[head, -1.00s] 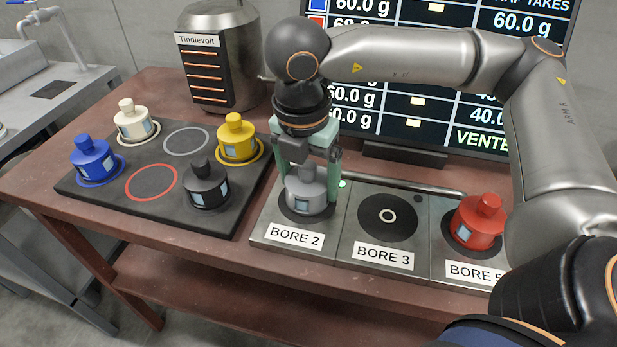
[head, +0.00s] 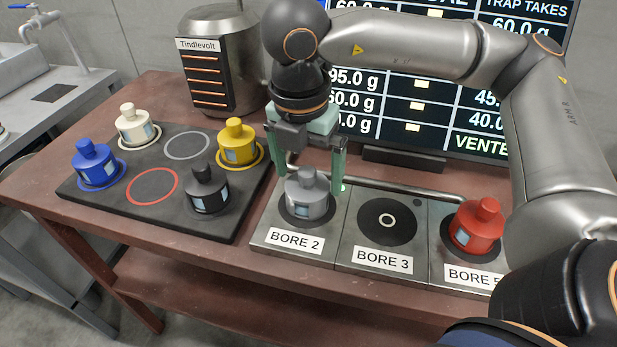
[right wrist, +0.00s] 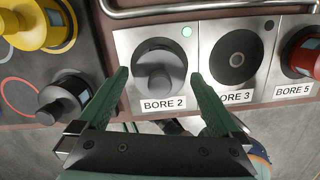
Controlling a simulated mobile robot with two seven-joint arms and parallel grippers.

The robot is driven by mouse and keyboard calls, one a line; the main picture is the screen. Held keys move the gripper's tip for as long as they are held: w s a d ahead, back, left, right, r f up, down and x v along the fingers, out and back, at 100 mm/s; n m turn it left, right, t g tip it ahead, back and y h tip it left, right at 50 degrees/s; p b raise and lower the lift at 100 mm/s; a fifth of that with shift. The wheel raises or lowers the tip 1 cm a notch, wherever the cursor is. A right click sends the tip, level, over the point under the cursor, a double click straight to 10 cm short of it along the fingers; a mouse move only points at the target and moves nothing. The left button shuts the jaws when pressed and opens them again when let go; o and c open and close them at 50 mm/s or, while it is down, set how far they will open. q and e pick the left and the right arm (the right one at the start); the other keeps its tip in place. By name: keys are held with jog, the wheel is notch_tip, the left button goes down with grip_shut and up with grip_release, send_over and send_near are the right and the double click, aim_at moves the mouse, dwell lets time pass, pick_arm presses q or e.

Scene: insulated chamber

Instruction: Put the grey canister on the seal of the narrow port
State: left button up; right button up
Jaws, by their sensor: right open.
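The grey canister (head: 307,196) stands upright on the dark round seal of the plate labelled BORE 2 (head: 271,231). It also shows in the right wrist view (right wrist: 160,76). My right gripper (head: 308,180) is open above it, with green fingers apart on either side of the canister. In the right wrist view the open fingers (right wrist: 160,84) frame the canister without visible contact. The BORE 3 plate (head: 345,244) has an empty dark seal with a pale ring (head: 386,221). A red canister (head: 477,226) stands on the BORE 5 plate. My left gripper is not in view.
A dark rack (head: 132,207) at left holds blue (head: 95,164), cream (head: 135,126), yellow (head: 238,144) and black (head: 207,189) canisters; its red and grey rings are empty. A metal Tindlevolt vessel (head: 215,62) and a screen (head: 480,100) stand behind. A pipe (head: 405,187) runs behind the plates.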

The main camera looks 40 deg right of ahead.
jog(key=r, duration=0.6)
jog(key=a+r+p, duration=0.1)
jog(key=r, duration=0.2)
jog(key=shift+s, duration=0.3)
